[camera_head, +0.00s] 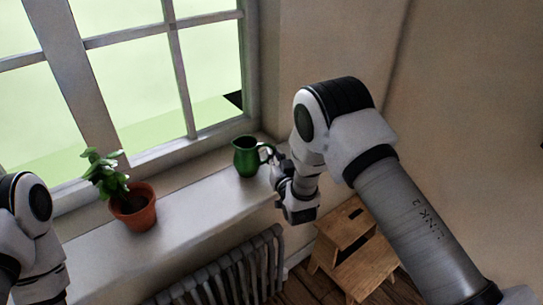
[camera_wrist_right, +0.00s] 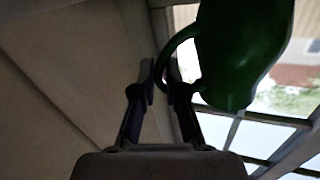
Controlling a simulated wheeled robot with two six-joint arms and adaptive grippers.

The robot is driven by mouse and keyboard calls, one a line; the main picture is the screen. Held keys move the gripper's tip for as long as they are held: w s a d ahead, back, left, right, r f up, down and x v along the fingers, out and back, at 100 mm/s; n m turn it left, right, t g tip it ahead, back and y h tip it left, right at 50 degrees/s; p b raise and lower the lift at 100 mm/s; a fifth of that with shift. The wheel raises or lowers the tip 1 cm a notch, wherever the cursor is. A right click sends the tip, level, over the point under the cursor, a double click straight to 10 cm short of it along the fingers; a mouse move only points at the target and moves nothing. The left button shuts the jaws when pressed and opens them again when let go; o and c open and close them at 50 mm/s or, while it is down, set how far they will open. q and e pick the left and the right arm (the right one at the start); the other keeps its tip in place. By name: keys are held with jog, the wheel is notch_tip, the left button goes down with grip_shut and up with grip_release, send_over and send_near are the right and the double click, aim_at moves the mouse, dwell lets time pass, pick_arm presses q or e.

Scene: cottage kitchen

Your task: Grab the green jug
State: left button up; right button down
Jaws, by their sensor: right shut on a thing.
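The green jug (camera_head: 247,157) stands upright near the right end of the white windowsill, its handle to the right. In the right wrist view the jug (camera_wrist_right: 240,45) fills the upper right, its handle curving between the fingers. My right gripper (camera_head: 272,163) is at the handle side of the jug; in the right wrist view its fingers (camera_wrist_right: 162,90) are shut on the handle. My left arm shows at the left edge, but its gripper is out of view.
A potted plant (camera_head: 133,207) in a terracotta pot stands on the windowsill (camera_head: 190,206), left of the jug. The window (camera_head: 150,75) is behind. A radiator (camera_head: 232,272) is below the sill, and a wooden step stool (camera_head: 355,262) stands on the floor to the right.

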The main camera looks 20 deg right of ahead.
jog(key=shift+r+p, duration=0.35)
jog(key=shift+r, duration=0.5)
jog(key=s+a+r+p, duration=0.1)
jog(key=s+p, duration=0.1)
jog(key=s, duration=0.5)
jog(key=s+a+r+p, duration=0.1)
jog(key=s+a+p, duration=0.1)
jog(key=s, duration=0.6)
jog(key=shift+s+a+r, duration=0.3)
jog(key=shift+r, duration=0.05)
dwell(1.4)
